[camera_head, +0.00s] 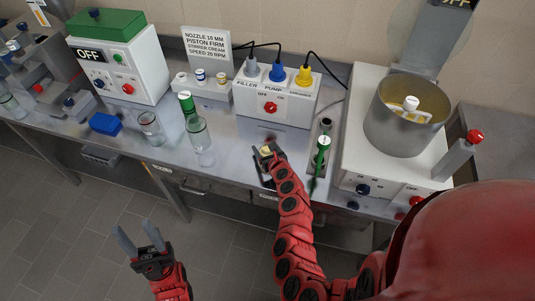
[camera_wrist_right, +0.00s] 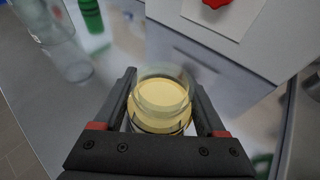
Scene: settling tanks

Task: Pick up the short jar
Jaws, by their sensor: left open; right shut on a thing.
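The short jar (camera_wrist_right: 162,92) is a clear low jar with a cream-yellow filling. In the right wrist view it stands between the two fingers of my right gripper (camera_wrist_right: 165,95), which is shut on it. In the head view the jar (camera_head: 266,150) is small and partly hidden by my right gripper (camera_head: 268,157), at the front of the metal counter; I cannot tell whether it touches the counter. My left gripper (camera_head: 139,240) is open and empty, low over the floor in front of the counter.
A tall green-capped bottle (camera_head: 197,130) and an open glass (camera_head: 151,128) stand to the left of my right gripper. The white filler box (camera_head: 275,100) is behind it. A green-handled lever (camera_head: 322,150) and the mixer with its metal bowl (camera_head: 403,120) are to the right.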

